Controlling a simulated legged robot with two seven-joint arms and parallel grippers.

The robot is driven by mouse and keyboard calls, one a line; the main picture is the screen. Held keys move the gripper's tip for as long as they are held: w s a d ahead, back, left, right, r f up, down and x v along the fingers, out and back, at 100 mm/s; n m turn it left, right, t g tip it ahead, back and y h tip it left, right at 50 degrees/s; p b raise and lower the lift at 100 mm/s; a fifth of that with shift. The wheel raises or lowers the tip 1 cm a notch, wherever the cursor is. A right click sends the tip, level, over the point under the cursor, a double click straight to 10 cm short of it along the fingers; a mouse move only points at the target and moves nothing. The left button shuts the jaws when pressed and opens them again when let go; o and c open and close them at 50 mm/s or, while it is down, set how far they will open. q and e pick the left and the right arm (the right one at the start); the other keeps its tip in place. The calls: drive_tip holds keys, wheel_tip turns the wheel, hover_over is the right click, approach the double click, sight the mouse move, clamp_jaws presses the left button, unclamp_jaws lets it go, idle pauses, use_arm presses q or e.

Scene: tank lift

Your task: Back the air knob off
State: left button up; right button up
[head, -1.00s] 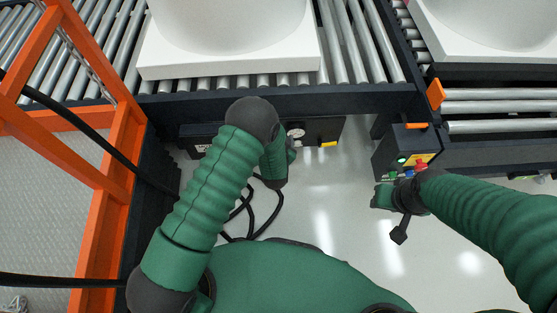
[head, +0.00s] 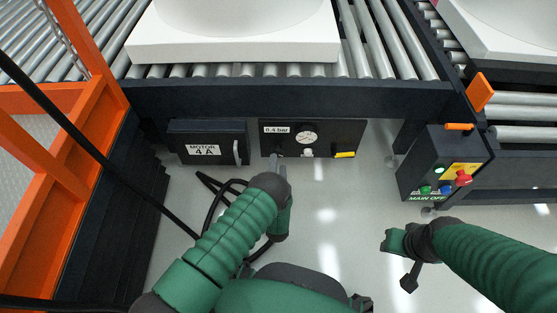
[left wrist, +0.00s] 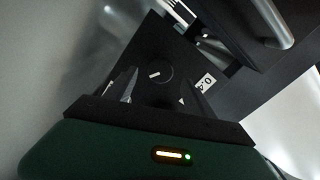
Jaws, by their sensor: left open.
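The air panel (head: 354,132) hangs under the conveyor with a "0.4 bar" label (head: 277,129) and a round white gauge (head: 306,134). In the left wrist view, a dark round knob with a white pointer line (left wrist: 154,73) faces my left gripper (left wrist: 155,90). The open fingers show on either side of it; I cannot tell whether they touch it. In the head view my left gripper (head: 279,163) is at the panel's lower left and largely hides the knob. My right gripper (head: 392,242) is low on the right, away from the panel; its jaws are unclear.
A motor box labelled "MOTOR 4A" (head: 207,145) is left of the panel. A yellow lever (head: 344,154) is at the panel's right. A control box (head: 440,165) with a red button stands farther right. Black cables (head: 215,200) and an orange frame (head: 95,130) lie left.

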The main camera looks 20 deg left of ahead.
use_arm(q)
drive_tip(key=b+x, duration=0.2)
drive_tip(key=x, duration=0.3)
drive_tip(key=shift+w+a+b, duration=0.1)
drive_tip(key=shift+w+b, duration=0.2)
drive_tip(key=shift+w, duration=0.05)
use_arm(e)
drive_tip(key=x, duration=0.3)
drive_tip(key=shift+s+f, duration=0.35)
drive_tip(key=shift+f, duration=0.05)
use_arm(q)
clamp_jaws()
